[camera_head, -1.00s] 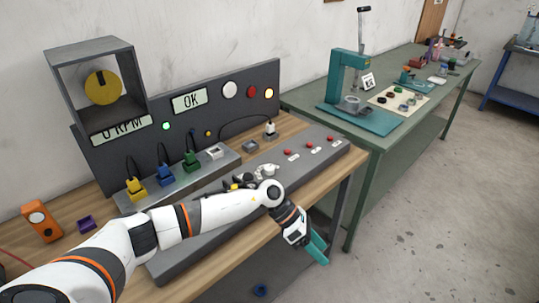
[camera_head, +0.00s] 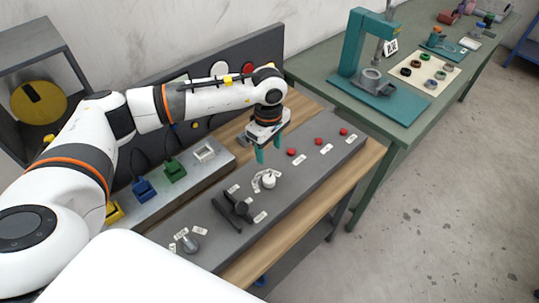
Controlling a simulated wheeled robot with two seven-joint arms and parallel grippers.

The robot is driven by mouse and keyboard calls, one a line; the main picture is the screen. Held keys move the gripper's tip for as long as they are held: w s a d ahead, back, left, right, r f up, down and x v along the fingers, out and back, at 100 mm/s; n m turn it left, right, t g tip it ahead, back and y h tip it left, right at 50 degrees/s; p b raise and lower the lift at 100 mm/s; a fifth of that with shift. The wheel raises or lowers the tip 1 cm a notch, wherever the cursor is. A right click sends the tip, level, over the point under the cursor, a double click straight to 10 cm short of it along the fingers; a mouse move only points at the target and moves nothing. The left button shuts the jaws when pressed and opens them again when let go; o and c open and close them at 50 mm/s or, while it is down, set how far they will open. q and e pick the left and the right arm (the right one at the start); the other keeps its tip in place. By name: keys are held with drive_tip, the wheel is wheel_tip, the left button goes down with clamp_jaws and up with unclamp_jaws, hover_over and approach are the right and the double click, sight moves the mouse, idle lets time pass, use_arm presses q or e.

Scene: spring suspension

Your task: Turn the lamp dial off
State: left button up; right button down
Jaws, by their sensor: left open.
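A white round dial (camera_head: 268,181) with small labels around it sits on the grey control panel (camera_head: 305,178). The labels are too small to read, so I cannot tell for sure that it is the lamp dial. My left gripper (camera_head: 269,150) is open and empty, with teal fingers pointing down. It hangs just behind the white dial in the picture, apart from it. My right gripper is not in view.
A black handle (camera_head: 232,209) and a metal lever (camera_head: 190,243) stand on the panel nearer to me. Several red buttons (camera_head: 318,141) line its far right part. Blue (camera_head: 144,189) and green (camera_head: 175,170) plugs stand to the left. A green table (camera_head: 440,110) is at right.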

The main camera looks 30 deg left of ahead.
sight(268, 178)
use_arm(q)
drive_tip(key=f, duration=0.1)
drive_tip(key=s+f+p, duration=0.1)
drive_tip(key=f, duration=0.1)
drive_tip(key=shift+s+d+f+p, duration=0.1)
drive_tip(key=shift+s+d+p, duration=0.05)
drive_tip(key=shift+d+p, duration=0.2)
drive_tip(key=f, duration=0.2)
drive_tip(key=f+p, duration=0.1)
drive_tip(key=shift+w+a+f, duration=0.15)
drive_tip(key=shift+w+f, duration=0.05)
drive_tip(key=shift+f, duration=0.15)
wheel_tip(268, 178, down, 4)
drive_tip(key=shift+w+r+p, duration=0.1)
drive_tip(key=shift+r+p, duration=0.05)
drive_tip(key=shift+p, duration=0.25)
drive_tip(key=shift+f, duration=0.45)
drive_tip(key=c, duration=0.9)
drive_tip(key=shift+c, duration=0.3)
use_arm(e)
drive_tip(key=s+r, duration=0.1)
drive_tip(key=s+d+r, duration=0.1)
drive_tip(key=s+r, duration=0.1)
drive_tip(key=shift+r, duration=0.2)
